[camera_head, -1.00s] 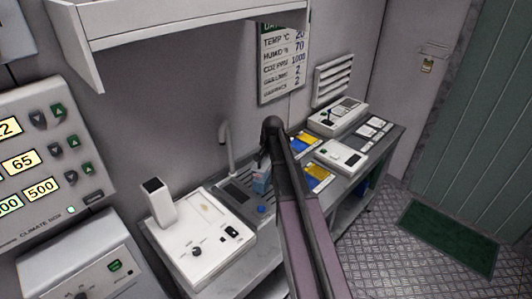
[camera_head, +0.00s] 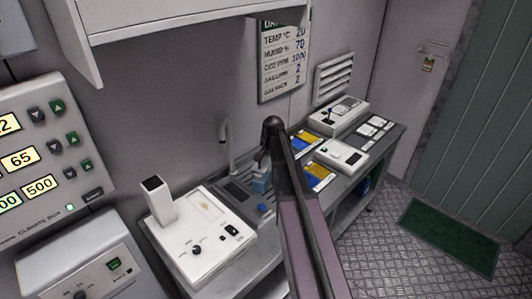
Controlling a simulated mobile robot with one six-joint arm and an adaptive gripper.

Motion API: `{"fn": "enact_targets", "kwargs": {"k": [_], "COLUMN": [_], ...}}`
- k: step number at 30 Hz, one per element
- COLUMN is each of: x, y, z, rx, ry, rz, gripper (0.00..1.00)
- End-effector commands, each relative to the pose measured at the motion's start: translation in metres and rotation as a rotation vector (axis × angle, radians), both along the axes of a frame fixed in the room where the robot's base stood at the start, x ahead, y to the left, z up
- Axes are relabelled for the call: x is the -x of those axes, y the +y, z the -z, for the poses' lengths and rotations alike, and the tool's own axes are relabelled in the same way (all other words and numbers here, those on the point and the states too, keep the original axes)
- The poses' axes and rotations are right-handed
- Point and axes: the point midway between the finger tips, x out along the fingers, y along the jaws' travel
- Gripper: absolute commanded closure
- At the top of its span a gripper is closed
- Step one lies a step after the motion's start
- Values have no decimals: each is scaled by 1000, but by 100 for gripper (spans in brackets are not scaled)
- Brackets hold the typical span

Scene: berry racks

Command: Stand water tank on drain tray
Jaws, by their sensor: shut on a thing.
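The water tank (camera_head: 260,185) looks like a small light-blue block over the grey, ridged drain tray (camera_head: 265,208) on the bench. My gripper (camera_head: 263,168) is small and dark in this view, shut on the upper part of the tank. My arm hides the right side of the tank and part of the tray. The tank looks about upright. I cannot tell whether its base touches the tray.
A tap (camera_head: 226,145) rises behind the tray. A white instrument (camera_head: 205,240) with an upright block stands close on the left. Blue and yellow packs (camera_head: 318,174) and white devices (camera_head: 340,155) lie to the right. A shelf (camera_head: 180,25) overhangs the bench.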

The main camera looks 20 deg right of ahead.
Motion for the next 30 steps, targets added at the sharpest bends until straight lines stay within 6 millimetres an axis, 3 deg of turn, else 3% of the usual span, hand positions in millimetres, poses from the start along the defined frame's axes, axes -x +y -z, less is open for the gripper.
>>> {"fn": "enact_targets", "kwargs": {"k": [4, 5, 8, 22, 30], "x": [0, 0, 0, 0, 0], "y": [0, 0, 0, -1, -1], "z": [2, 2, 1, 0, -11], "rx": [0, 0, 0, 0, 0], "ry": [-1, -1, -1, 1, 0], "rz": [0, 0, 1, 1, 1], "gripper": [100, 76, 47, 45, 45]}}
